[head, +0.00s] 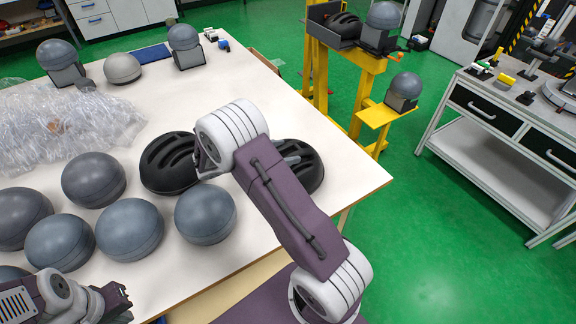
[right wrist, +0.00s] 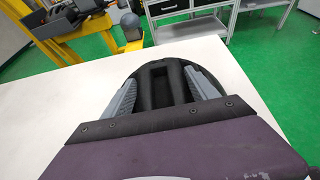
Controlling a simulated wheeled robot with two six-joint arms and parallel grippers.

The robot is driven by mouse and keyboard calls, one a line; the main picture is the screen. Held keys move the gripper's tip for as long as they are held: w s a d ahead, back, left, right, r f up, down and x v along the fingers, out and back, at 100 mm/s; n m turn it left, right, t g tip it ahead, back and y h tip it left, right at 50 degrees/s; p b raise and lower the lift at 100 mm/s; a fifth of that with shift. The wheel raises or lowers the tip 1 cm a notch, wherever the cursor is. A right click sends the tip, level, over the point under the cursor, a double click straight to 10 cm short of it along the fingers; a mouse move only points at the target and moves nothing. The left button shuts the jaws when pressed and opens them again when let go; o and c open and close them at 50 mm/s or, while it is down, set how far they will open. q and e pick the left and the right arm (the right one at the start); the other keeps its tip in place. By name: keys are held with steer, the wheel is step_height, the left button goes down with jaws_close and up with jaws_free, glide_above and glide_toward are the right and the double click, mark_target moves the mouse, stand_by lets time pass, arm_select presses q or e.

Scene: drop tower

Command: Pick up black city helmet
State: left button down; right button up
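A black helmet (head: 303,170) lies near the right edge of the white table, partly hidden by my right arm in the head view. In the right wrist view the black helmet (right wrist: 163,70) is directly in front of my right gripper (right wrist: 165,85). Its two grey ridged fingers are apart, with a black part of the helmet between them; I cannot tell whether they touch it. A second black helmet (head: 168,165), with long vents, lies left of my right arm. My left gripper (head: 122,298) is at the lower left, its fingers unclear.
Several grey head-like balls (head: 205,214) stand at the front left of the table (head: 345,180). Crumpled clear plastic (head: 60,125) lies behind them. A yellow tower (head: 318,75) stands beyond the table, and a grey workbench (head: 500,150) is at the right. Green floor lies between.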

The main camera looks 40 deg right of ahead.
jaws_close()
